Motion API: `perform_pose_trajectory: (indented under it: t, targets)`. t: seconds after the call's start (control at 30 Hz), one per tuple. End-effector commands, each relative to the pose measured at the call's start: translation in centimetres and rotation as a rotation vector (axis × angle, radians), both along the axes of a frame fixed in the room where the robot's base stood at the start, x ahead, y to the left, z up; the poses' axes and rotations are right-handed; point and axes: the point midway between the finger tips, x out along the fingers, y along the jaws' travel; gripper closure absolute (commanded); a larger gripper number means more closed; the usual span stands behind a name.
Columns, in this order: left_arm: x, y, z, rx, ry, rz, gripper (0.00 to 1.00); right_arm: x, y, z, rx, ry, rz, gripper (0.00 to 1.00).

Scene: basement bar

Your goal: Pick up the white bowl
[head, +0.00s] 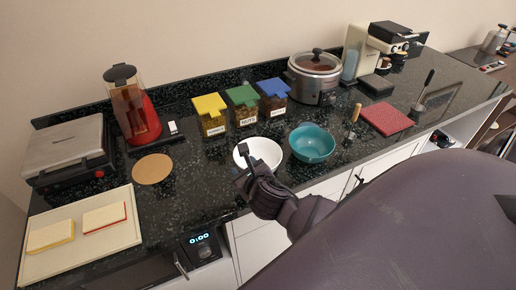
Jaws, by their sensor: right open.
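The white bowl (266,149) sits on the dark speckled counter near its front edge, left of a teal bowl (312,143). My right gripper (242,154) is at the white bowl's left side and covers its left and lower part. The gripper is open. Whether its fingers touch the rim or only hang over it, I cannot tell. My left gripper is not in view.
Jars with yellow (210,114), green (242,105) and blue (273,97) lids stand behind the bowls. A slow cooker (314,77) stands behind right.

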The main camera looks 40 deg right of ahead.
Motion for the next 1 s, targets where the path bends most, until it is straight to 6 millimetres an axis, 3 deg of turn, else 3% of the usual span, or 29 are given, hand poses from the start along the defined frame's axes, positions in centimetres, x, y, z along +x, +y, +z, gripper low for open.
perform_pose_trajectory:
  t: [0.3,0.6,0.9,1.0]
  targets:
    - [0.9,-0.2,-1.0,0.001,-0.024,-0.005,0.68,2.0,-0.6,-1.0,0.000,0.000,0.000,0.52]
    - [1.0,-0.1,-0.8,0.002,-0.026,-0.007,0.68,2.1,-0.7,-0.9,0.000,0.000,0.000,0.52]
    - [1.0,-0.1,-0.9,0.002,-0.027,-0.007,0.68,2.1,-0.7,-0.9,0.000,0.001,0.000,0.97]
    - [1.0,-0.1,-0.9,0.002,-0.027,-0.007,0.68,2.1,-0.7,-1.0,0.000,0.003,-0.001,1.00]
